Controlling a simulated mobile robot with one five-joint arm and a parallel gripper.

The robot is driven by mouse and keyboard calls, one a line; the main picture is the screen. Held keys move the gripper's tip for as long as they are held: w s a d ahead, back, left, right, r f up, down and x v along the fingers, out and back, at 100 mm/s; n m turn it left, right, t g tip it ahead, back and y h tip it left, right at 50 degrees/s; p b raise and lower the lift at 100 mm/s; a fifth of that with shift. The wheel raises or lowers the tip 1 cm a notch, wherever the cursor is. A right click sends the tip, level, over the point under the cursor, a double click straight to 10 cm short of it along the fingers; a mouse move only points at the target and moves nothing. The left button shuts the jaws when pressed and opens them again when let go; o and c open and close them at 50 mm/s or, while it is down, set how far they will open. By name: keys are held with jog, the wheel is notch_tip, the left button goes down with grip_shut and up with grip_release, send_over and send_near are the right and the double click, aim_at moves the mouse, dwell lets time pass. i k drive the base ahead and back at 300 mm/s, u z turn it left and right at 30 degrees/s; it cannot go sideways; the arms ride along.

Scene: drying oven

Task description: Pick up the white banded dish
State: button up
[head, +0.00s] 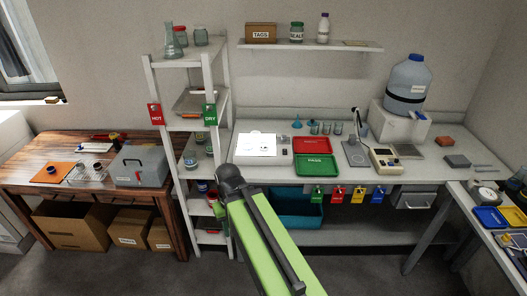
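I cannot make out a white banded dish for certain. A small pale-and-dark item (52,170) sits on an orange mat on the wooden table at the left; it is too small to identify. A pale round item (190,159) stands on a middle shelf of the white rack, also too small to tell. My green arm rises from the bottom centre to a dark joint in front of the rack and the bench's left end. My gripper does not show, and the arm hides part of the lower rack and bench front.
The white rack (152,90) holds glassware and HOT and DRY tags. The bench carries a red tray (314,147), a green tray (316,165) and a large water jug (408,84). A grey toolbox (140,167) stands on the wooden table. Open floor lies in front.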

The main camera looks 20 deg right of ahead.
aim_at(264, 147)
jog(key=u, duration=0.3)
jog(key=i, duration=1)
jog(key=u, duration=0.05)
